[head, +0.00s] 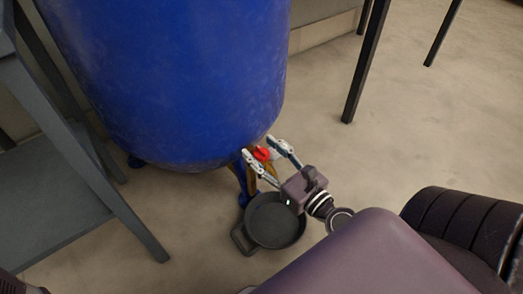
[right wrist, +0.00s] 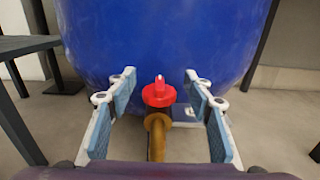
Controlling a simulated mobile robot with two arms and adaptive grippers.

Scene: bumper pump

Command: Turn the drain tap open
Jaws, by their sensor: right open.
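The drain tap has a red handle (head: 262,154) low on the front of a blue tank (head: 180,80). In the right wrist view the red handle (right wrist: 158,94) sits near the middle, with a pale mark on top and a brass pipe (right wrist: 157,136) below it. My right gripper (head: 259,148) is open, with one finger on each side of the handle. In the right wrist view its fingers (right wrist: 159,76) show clear gaps to the handle on both sides, and I see no contact. My left gripper is not in view.
A dark round pan (head: 274,220) with a handle stands on the floor below the tap. A grey metal table (head: 50,180) stands at the left. Thin dark legs (head: 367,60) stand at the upper right. The floor at the right is mostly clear.

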